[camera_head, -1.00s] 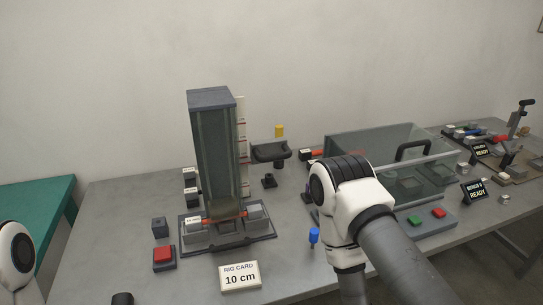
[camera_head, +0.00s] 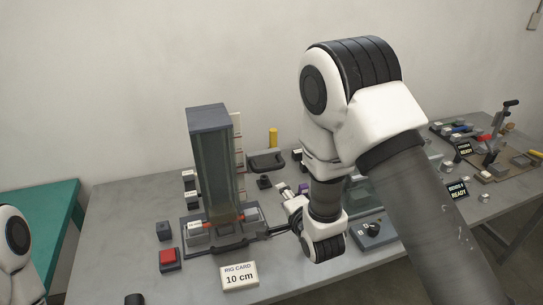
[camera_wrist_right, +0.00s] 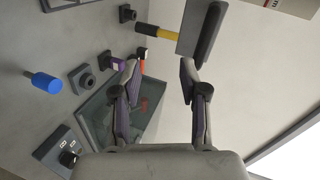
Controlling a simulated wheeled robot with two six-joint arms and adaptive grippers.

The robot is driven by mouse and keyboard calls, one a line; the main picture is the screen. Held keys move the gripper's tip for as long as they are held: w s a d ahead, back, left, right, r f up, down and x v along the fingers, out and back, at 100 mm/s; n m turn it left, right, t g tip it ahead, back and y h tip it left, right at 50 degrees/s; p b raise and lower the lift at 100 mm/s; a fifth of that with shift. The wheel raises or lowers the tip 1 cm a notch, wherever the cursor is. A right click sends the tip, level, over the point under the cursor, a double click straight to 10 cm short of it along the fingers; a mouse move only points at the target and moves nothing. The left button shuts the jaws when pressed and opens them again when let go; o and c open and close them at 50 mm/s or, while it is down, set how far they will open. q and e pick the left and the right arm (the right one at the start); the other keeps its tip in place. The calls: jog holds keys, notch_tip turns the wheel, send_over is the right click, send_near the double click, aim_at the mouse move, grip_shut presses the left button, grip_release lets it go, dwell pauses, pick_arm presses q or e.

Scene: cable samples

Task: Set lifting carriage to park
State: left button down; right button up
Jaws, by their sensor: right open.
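A tall glass-sided tower (camera_head: 212,165) with a dark cap stands on the left part of the table. A black bracket (camera_head: 266,162) with an upright yellow peg (camera_head: 273,138) is just right of its scale and looks like the lifting carriage; I cannot tell for certain. My right gripper (camera_head: 282,216) is by the tower base's right side, in front of and below the bracket. In the right wrist view it is open and empty (camera_wrist_right: 160,66), with a yellow cylinder (camera_wrist_right: 168,34) and a dark block (camera_wrist_right: 204,32) beyond the fingertips. My left gripper is not in view.
The rig card (camera_head: 239,275) reading 10 cm lies at the front. A red button (camera_head: 168,257) is left of the tower base. My right arm covers much of the glass tank. A blue knob (camera_wrist_right: 46,82) shows in the wrist view. Bench gear stands at far right.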

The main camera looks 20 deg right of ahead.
aim_at(273, 169)
jog(key=w+r+p, duration=0.1)
jog(key=w, duration=0.2)
jog(key=w+r+m+t, duration=0.1)
jog(key=w, duration=0.2)
jog(key=w+r+m+p, duration=0.1)
jog(key=w, duration=0.2)
jog(key=shift+r+t+p, duration=0.1)
jog(key=shift+t+p, duration=0.2)
jog(key=shift+w+f, duration=0.2)
jog(key=shift+w, duration=0.1)
jog(key=shift+s, duration=0.1)
grip_shut()
